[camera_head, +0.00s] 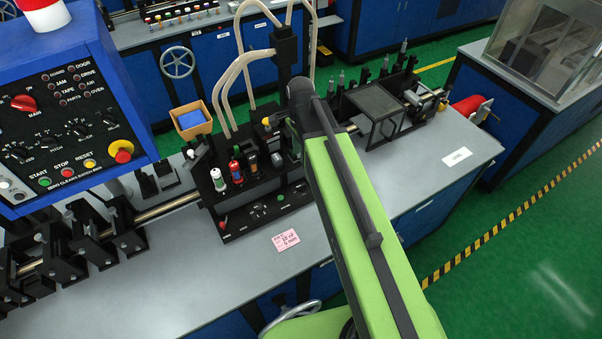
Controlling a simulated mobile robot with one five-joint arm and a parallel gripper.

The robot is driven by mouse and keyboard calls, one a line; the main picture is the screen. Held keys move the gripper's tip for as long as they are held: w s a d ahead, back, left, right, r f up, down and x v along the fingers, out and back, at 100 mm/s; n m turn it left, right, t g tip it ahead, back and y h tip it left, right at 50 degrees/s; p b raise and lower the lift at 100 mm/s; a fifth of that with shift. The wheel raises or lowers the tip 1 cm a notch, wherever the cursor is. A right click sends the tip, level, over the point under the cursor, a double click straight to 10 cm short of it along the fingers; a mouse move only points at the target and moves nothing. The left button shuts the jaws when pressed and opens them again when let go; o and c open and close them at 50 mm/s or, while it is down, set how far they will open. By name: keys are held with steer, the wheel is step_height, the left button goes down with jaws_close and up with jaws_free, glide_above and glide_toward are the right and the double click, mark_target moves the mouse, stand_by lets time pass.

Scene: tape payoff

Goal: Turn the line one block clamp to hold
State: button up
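A black block unit (262,172) stands on the grey bench at the middle, with several bottle-like parts in white, red and grey along its front. A low black panel (262,212) with small dials and marks lies at its front. I cannot tell which part is the line one block clamp or how it is set. My green arm (360,215) reaches from the lower right up to the block unit's right side and covers part of it. My gripper is hidden behind the arm, so its fingers do not show.
A blue control box (70,115) with a red beacon fills the left. Pale tubes (238,70) rise from the black column. A dark framed box (375,110) stands right of the arm. A pink note (287,240) lies on the bench (200,280), whose front is clear.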

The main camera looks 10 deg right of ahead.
mark_target(301, 185)
step_height(301, 185, down, 17)
steer(key=b, duration=1.7)
steer(key=shift+f+b, duration=0.15)
steer(key=shift+b, duration=0.25)
steer(key=shift+c, duration=0.4)
jaws_close()
